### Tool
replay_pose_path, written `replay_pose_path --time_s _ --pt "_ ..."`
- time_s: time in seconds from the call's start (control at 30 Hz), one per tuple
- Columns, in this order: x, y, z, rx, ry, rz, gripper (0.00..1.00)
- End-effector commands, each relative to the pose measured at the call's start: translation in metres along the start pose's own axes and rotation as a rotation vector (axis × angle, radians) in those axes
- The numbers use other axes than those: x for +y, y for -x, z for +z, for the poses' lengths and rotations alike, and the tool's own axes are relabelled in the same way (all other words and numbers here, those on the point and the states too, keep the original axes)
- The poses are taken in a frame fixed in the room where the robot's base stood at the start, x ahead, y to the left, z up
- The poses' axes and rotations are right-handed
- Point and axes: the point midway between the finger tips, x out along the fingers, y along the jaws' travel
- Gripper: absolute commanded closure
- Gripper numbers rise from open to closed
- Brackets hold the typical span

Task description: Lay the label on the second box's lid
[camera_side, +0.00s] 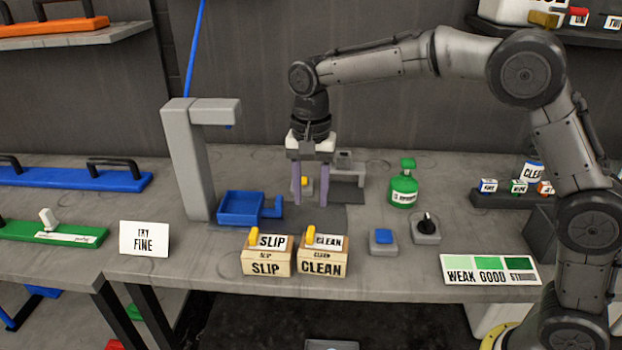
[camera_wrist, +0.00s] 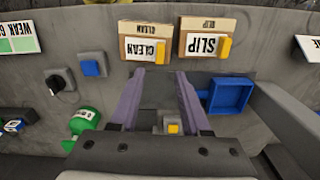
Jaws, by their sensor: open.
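The CLEAN box (camera_side: 322,268) and the SLIP box (camera_side: 266,268) stand side by side near the table's front edge. On the CLEAN lid lies a white CLEAN label (camera_side: 328,242) with a yellow tab (camera_side: 309,233) at its left end. On the SLIP lid lies a white SLIP label (camera_side: 272,242) with a similar yellow tab (camera_side: 253,237). Both labels also show in the wrist view, CLEAN (camera_wrist: 147,51) and SLIP (camera_wrist: 204,45). My gripper (camera_side: 311,203) is open and empty, pointing down behind the boxes and apart from both labels.
A blue tray (camera_side: 240,208) beside a grey post (camera_side: 187,160) stands left of my gripper. A small yellow-topped grey block (camera_wrist: 172,126) shows between my fingers. A green bottle (camera_side: 403,190), a blue button (camera_side: 383,237) and a black knob (camera_side: 426,224) stand to the right.

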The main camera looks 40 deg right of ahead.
Motion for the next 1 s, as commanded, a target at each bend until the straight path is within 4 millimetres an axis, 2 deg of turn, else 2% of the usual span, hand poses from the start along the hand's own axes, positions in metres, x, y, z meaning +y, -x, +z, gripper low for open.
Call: replay_pose_path --time_s 0.1,0.2,0.47,0.57,0.67,0.73,0.87,1.0 --pt "-0.001 0.018 0.000 0.001 0.000 -0.002 0.53" --pt "0.000 0.027 0.000 0.000 0.000 0.000 0.53" --pt "0.001 0.034 0.000 0.000 0.001 0.000 0.53" --pt "0.008 0.039 0.001 0.006 0.018 -0.011 0.53" --pt "0.029 0.054 0.002 0.024 0.076 -0.043 0.53" --pt "0.054 0.067 0.006 0.047 0.141 -0.074 0.53" --pt "0.107 0.085 0.018 0.108 0.288 -0.135 0.53" --pt "0.165 0.090 0.035 0.192 0.446 -0.185 0.53"
